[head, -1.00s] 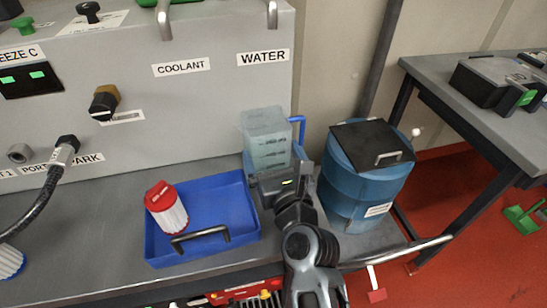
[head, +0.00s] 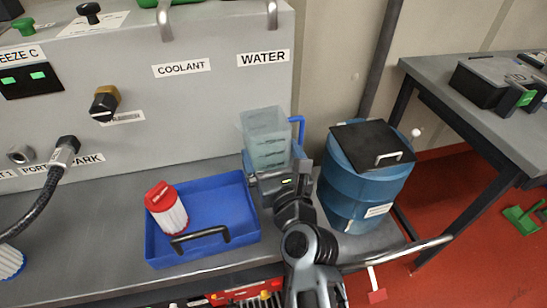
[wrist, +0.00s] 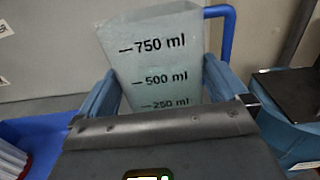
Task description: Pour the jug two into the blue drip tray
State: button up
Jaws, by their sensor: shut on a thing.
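A clear jug (head: 267,138) with volume marks and a blue handle stands upright behind my gripper (head: 270,168) in the head view. The wrist view shows the jug (wrist: 155,65) between my two blue fingers, with marks up to 750 ml and the handle at its far right. My gripper is shut on the jug. The lower part of the jug is hidden by my gripper, so I cannot tell whether it touches the bench. The blue drip tray (head: 235,198) lies on the bench to the left of my gripper.
A red-and-white filter cartridge (head: 166,209) stands in the tray's left part, and a black handle (head: 200,236) is at its front. A blue bin (head: 362,190) with a black lid is close on the right. The grey machine panel (head: 190,110) rises behind.

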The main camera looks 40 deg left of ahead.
jog(key=shift+w+r+p, duration=0.1)
jog(key=shift+r+p, duration=2.2)
jog(key=shift+f, duration=0.2)
jog(key=shift+s+d, duration=0.25)
jog(key=shift+d, duration=0.2)
jog(key=n+b, duration=0.4)
jog(key=b, duration=0.3)
send_near(272, 140)
jog(key=s, duration=0.3)
jog(key=shift+s+a+r+n+p, duration=0.1)
jog(key=shift+s+r+n+p, duration=0.05)
jog(key=shift+n+p, duration=0.4)
